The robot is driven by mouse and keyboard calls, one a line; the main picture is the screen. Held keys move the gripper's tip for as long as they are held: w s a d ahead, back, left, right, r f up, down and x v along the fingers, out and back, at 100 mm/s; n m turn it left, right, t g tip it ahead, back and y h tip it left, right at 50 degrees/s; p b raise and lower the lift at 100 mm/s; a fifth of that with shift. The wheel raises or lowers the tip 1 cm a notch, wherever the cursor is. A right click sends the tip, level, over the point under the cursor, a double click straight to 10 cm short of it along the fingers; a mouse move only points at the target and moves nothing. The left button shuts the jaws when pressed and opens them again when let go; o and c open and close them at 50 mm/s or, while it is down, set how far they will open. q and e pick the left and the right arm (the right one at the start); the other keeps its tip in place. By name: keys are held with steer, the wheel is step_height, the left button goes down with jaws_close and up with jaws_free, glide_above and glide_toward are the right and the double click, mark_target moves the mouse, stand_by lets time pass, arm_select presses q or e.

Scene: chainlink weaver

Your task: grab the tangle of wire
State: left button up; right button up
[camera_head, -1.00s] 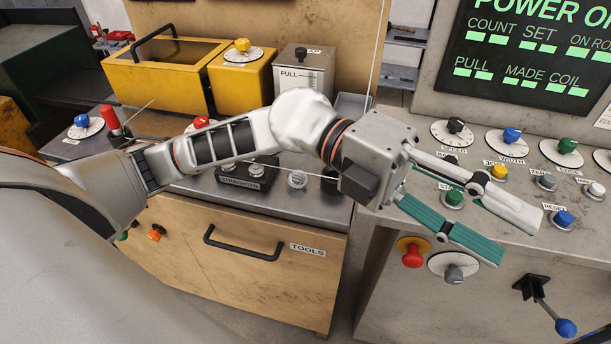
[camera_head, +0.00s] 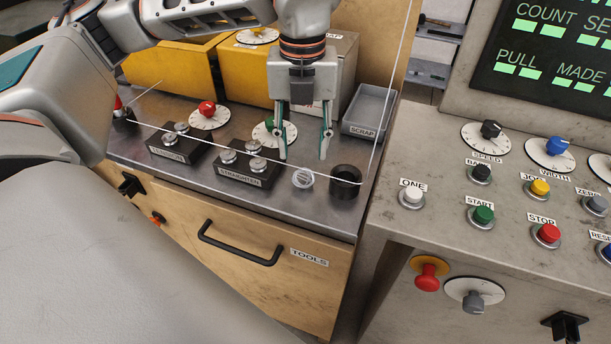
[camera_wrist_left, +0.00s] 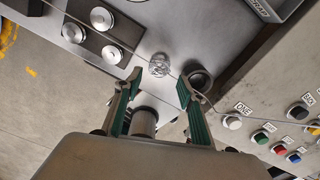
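The tangle of wire (camera_head: 303,178) is a small, pale, round coil on the grey metal bench top, just right of the straightener block. In the left wrist view the tangle (camera_wrist_left: 159,66) lies beyond and between the fingertips. My left gripper (camera_head: 304,156) points down above the bench near the tangle, with its green-padded fingers apart and nothing between them. The left gripper (camera_wrist_left: 158,82) also shows open in the wrist view. It does not appear to touch the tangle. My right gripper is not in view.
A black cylinder (camera_head: 346,182) stands close to the right of the tangle. The straightener block (camera_head: 248,165) is on its left. A taut wire runs across the bench and turns up near the cylinder. A grey scrap tray (camera_head: 370,108) sits behind. The control console (camera_head: 420,240) is at right.

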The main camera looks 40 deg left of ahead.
mark_target(303, 172)
arm_select(q)
steer(key=f, duration=0.6)
steer(key=shift+s+d+f, duration=0.15)
steer(key=shift+s+f, duration=0.1)
steer(key=c, duration=0.8)
